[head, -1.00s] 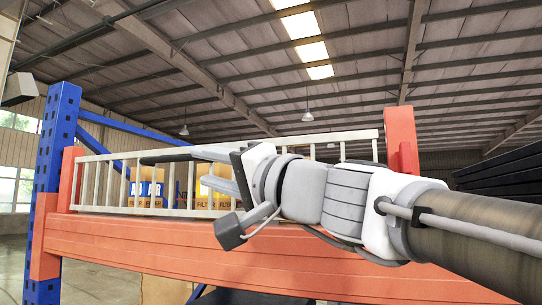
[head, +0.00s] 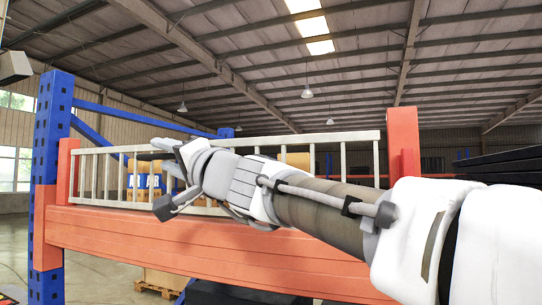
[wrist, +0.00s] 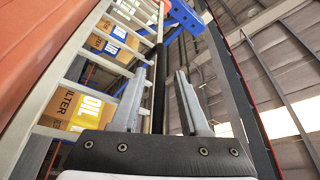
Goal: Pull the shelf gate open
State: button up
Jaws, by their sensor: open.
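The shelf gate is a cream railing with upright bars (head: 104,178), standing shut along the top of the orange beam. My gripper (head: 165,148) is at the gate's top rail, left of its middle, partly hidden by my own wrist in the head view. In the wrist view my gripper (wrist: 160,78) is open, its two grey fingers apart. The gate's bars (wrist: 75,88) run up the left of that view. I cannot tell whether the fingers touch the rail.
The orange beam (head: 190,240) runs below the gate, with an orange post (head: 403,145) at right and a blue upright (head: 50,150) at left. Yellow boxes (wrist: 120,47) stand behind the bars. The space above the gate is free.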

jog(key=shift+c, duration=0.3)
grip_shut()
dwell(1.1)
